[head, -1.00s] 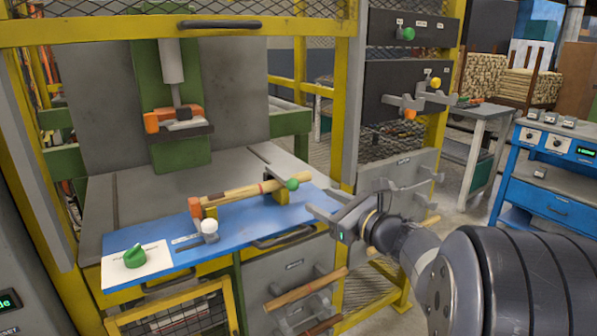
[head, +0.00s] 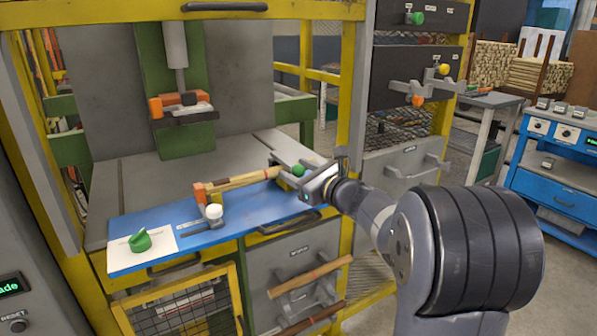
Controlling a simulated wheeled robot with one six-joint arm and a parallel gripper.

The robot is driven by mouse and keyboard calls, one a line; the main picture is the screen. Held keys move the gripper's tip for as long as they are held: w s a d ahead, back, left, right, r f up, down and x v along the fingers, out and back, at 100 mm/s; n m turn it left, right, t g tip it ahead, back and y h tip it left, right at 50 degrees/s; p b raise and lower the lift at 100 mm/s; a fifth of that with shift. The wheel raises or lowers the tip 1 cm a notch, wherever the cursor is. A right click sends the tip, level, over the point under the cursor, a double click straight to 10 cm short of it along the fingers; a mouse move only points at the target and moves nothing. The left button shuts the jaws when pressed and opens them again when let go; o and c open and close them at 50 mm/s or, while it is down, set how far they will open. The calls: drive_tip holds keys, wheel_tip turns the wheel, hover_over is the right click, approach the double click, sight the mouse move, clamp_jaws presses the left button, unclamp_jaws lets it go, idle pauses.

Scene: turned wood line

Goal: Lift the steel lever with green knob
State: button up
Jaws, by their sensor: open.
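A green ball knob (head: 298,170) shows at the right end of the blue work surface, and a grey steel bar beside it is partly hidden by my gripper. My gripper (head: 307,179) is open, with its fingers right at this knob; I cannot tell whether they are around it or just in front of it. Another green knob (head: 417,18) sits on the black panel at the upper right, well away from my gripper.
Levers with yellow (head: 444,69) and orange knobs are at the right. A yellow frame post stands behind my gripper.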

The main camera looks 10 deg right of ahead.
drive_tip(key=shift+c, duration=0.2)
clamp_jaws()
idle(0.3)
drive_tip(key=shift+r+p, duration=0.1)
drive_tip(key=shift+p, duration=0.25)
